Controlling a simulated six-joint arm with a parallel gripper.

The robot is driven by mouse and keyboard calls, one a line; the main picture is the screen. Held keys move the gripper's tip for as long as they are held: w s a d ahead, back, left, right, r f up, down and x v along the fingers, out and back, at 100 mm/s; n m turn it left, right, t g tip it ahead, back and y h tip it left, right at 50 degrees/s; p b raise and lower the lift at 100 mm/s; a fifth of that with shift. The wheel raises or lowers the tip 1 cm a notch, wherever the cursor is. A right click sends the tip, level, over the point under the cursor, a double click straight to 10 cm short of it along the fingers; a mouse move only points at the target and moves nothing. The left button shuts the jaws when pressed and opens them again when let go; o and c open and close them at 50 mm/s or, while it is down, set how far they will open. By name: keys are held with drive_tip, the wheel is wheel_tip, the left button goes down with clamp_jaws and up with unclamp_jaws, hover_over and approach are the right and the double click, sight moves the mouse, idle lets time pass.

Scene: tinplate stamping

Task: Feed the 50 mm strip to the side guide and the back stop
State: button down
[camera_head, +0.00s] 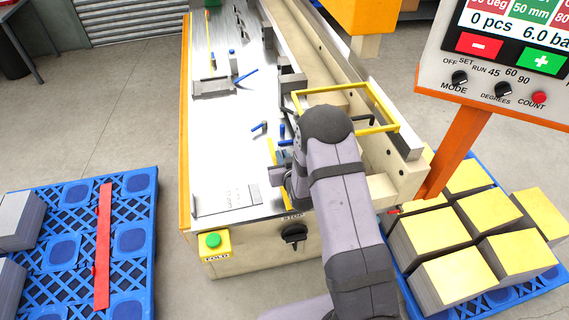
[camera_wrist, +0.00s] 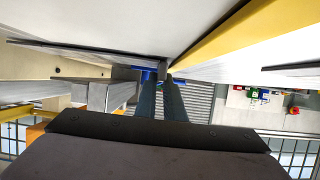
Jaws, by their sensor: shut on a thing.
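My gripper (camera_head: 277,174) is low over the front right of the pale bench top (camera_head: 225,150), partly hidden by my arm. In the wrist view its dark fingers (camera_wrist: 163,90) are close together, and their tips meet a small grey piece. A narrow yellow strip (camera_head: 272,152) shows beside the gripper; a yellow band (camera_wrist: 225,35) runs from the fingertips to the upper right in the wrist view. The grip point itself is not clear. A grey block with a flat plate (camera_head: 211,88) stands farther back on the bench. I cannot tell which parts are the side guide and the back stop.
Blue-handled tools (camera_head: 245,76) lie on the bench. A yellow frame (camera_head: 345,90) stands over the machine's right side. A green button (camera_head: 213,240) is on the bench front. A blue pallet (camera_head: 135,240) with a red bar is at left; yellow-topped stacks (camera_head: 455,280) are at right.

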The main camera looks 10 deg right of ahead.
drive_tip(key=shift+w+b, duration=0.3)
drive_tip(key=shift+w, duration=0.6)
drive_tip(key=shift+a+f+b, duration=0.1)
drive_tip(key=shift+a+b, duration=0.05)
drive_tip(key=shift+b, duration=0.75)
idle(1.6)
drive_tip(key=shift+w+b, duration=0.2)
drive_tip(key=shift+b, duration=0.25)
idle(1.1)
drive_tip(key=shift+a+b, duration=0.25)
drive_tip(key=shift+b, duration=0.25)
idle(1.6)
drive_tip(key=c, duration=1.8)
unclamp_jaws()
drive_tip(key=shift+o, duration=0.2)
drive_tip(key=shift+s, duration=0.1)
